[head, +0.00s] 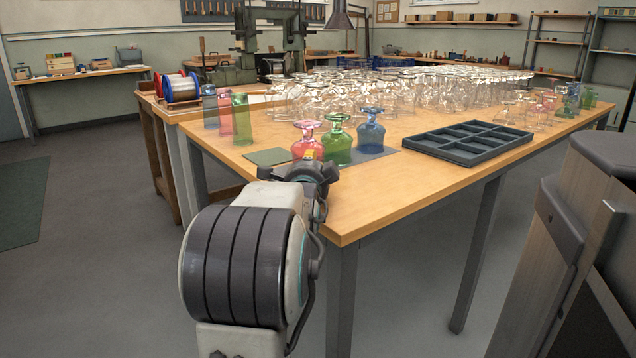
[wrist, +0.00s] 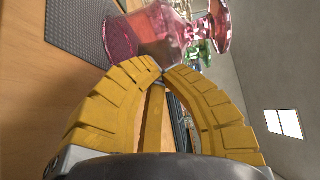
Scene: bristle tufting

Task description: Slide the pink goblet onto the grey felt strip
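The pink goblet (head: 307,146) stands upside down near the table's front left corner, bowl down and foot up. It also shows at the top of the wrist view (wrist: 160,24), just beyond my fingertips. My gripper (wrist: 161,73) has its yellow fingertips together with nothing between them. In the head view the gripper is mostly hidden behind my wrist. A flat grey strip (head: 385,153) lies under the green goblet (head: 337,146) and blue goblet (head: 370,137), right of the pink one. I cannot tell whether the pink goblet's rim overlaps it.
A small grey-green mat (head: 268,156) lies left of the pink goblet. Pink and green tumblers (head: 242,118) stand farther left. A dark divided tray (head: 467,141) lies to the right. Many clear glasses (head: 400,90) crowd the table behind. The front of the wooden table (head: 370,195) is clear.

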